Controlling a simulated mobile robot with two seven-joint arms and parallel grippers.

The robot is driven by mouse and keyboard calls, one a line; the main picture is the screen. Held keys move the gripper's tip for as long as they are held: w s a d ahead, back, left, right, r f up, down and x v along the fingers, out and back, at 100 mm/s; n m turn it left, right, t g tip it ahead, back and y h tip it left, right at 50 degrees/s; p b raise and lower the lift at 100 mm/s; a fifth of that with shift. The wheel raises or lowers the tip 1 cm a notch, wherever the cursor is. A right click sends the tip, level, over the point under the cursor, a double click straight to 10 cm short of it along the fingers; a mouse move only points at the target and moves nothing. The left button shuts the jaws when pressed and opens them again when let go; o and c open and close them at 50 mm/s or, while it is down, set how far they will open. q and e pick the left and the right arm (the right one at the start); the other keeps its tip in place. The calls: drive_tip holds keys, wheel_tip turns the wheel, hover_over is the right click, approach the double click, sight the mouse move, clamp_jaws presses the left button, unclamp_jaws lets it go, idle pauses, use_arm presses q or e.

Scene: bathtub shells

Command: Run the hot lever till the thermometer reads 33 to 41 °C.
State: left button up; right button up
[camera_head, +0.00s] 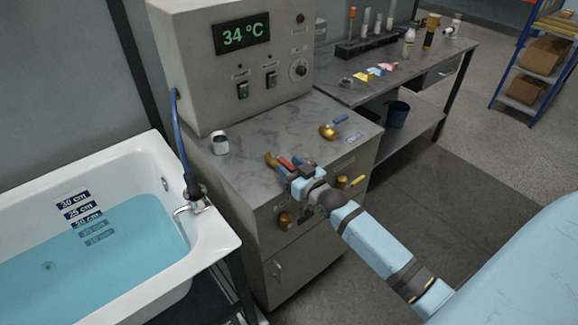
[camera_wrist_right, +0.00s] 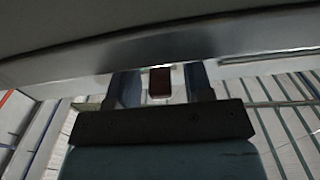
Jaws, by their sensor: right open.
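The thermometer display (camera_head: 241,35) on the grey cabinet reads 34 °C in green. The red hot lever (camera_head: 286,163) sits at the front of the cabinet's grey top, beside a brass fitting (camera_head: 270,159). My right gripper (camera_head: 291,169) is at this lever and partly hides it. In the right wrist view, the red lever end (camera_wrist_right: 160,82) shows between the two open fingers, with a gap on each side. A blue lever (camera_head: 340,119) on a brass valve (camera_head: 327,131) stands farther right. My left gripper is not in view.
A white bathtub (camera_head: 222,236) with blue water (camera_head: 120,245) and depth labels (camera_head: 80,205) is at the left, under a spout (camera_head: 188,210). A white cup (camera_head: 220,143) stands on the cabinet top. A bench (camera_head: 330,85) with bottles and a shelf rack (camera_head: 520,88) are behind.

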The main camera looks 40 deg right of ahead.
drive_tip(key=shift+w, duration=0.25)
clamp_jaws()
